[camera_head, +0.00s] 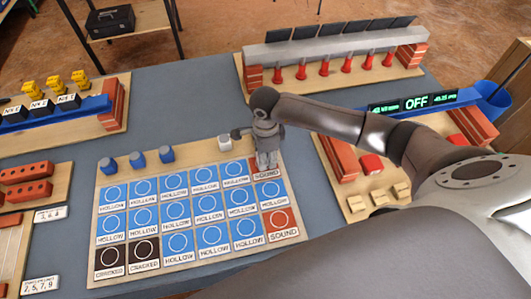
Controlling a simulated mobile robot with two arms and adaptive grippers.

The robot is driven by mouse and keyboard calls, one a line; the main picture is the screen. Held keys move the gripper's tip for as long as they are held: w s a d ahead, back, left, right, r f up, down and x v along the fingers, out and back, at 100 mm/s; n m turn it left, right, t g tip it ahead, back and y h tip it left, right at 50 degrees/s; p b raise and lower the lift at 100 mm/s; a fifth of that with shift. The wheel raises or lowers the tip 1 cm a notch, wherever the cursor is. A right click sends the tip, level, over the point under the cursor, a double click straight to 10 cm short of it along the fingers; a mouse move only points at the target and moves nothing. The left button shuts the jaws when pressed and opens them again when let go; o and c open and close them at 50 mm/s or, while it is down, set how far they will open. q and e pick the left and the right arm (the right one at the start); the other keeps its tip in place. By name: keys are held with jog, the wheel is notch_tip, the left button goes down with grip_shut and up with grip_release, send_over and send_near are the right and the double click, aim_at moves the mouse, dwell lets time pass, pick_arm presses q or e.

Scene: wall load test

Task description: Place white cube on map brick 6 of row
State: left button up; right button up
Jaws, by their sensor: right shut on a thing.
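The map board (91,270) has rows of brick squares. Most are blue and marked HOLLOW. Two dark ones at the bottom left read CRACKED. The bottom right one is red and reads SOUND. My right gripper (267,161) points down over the last brick of the top row (267,174), which is red, reads SOUND and is partly covered. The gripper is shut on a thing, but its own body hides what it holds. A white cube (225,142) stands on the board's back edge, left of the gripper. My left gripper is out of view.
A wall rig with red pegs (324,68) is behind. A board with an OFF display (416,103) and wooden blocks (379,197) is at the right. Red bricks (27,191) lie at the left.

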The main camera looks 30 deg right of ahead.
jog(key=shift+f, duration=0.1)
jog(key=o, duration=0.6)
jog(key=shift+f, duration=0.1)
jog(key=o, duration=0.5)
jog(key=shift+c, duration=0.2)
jog(key=shift+r, duration=0.35)
notch_tip(320, 180, up, 11)
jog(key=b, duration=0.2)
jog(key=shift+f+b, duration=0.15)
jog(key=shift+b, duration=0.2)
jog(key=shift+r, duration=0.55)
